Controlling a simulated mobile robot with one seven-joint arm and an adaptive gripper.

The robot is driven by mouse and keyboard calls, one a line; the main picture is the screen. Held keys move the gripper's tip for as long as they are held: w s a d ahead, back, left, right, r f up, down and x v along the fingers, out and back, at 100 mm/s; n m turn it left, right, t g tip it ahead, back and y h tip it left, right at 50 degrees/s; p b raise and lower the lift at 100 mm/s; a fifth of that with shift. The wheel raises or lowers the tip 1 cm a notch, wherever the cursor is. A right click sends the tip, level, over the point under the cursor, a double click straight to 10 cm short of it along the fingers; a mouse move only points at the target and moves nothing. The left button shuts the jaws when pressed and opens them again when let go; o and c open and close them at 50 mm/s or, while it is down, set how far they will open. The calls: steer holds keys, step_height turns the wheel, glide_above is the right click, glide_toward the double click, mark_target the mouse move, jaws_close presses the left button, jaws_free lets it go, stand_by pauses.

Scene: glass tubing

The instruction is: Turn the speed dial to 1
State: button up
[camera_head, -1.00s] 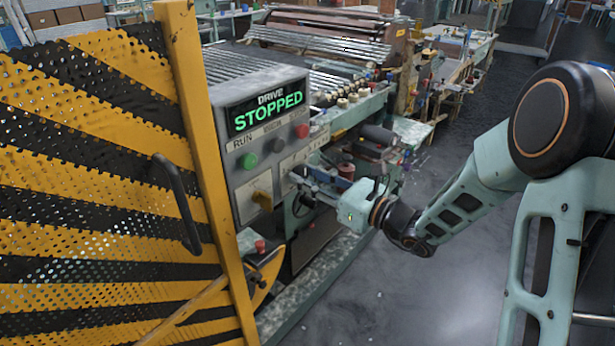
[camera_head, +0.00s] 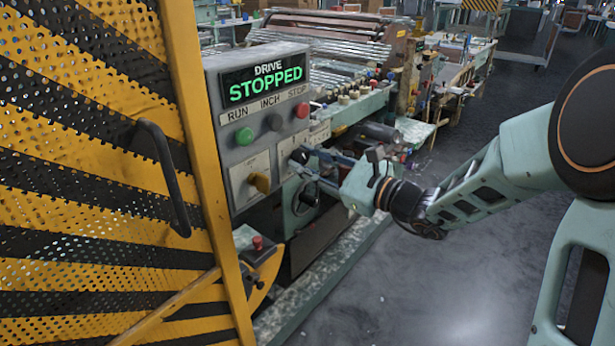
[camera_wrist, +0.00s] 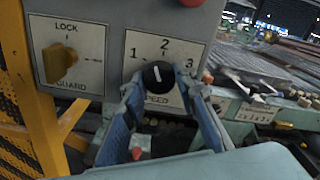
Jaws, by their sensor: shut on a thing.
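The speed dial (camera_wrist: 158,75) is a round black knob with a white pointer line, on a white plate marked 1, 2, 3 and SPEED. In the wrist view the line points up and slightly left, seemingly between 1 and 2. My gripper (camera_wrist: 160,88) is shut on the dial, one blue finger on each side. In the head view my gripper (camera_head: 307,158) reaches the control panel (camera_head: 240,150) from the right, at the dial (camera_head: 299,156), which it partly covers.
The display (camera_head: 263,80) reads DRIVE STOPPED. A green button (camera_head: 244,136), a dark button (camera_head: 275,122) and a red button (camera_head: 301,110) sit above. A yellow guard switch (camera_head: 260,182) is left of the dial. A striped guard (camera_head: 80,150) stands at the left.

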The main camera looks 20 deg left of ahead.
steer(key=n+b, duration=0.1)
steer(key=b, duration=0.1)
steer(key=n+b, duration=0.2)
steer(key=b, duration=0.1)
steer(key=n+b, duration=0.2)
steer(key=b, duration=0.1)
steer(key=shift+f, duration=0.3)
steer(key=n+b, duration=0.2)
steer(key=b, duration=0.1)
steer(key=shift+r, duration=0.35)
steer(key=o, duration=1.2)
steer(key=shift+d, duration=0.15)
steer(key=v, duration=1.1)
steer(key=shift+s+d, duration=0.1)
steer(key=shift+d, duration=0.3)
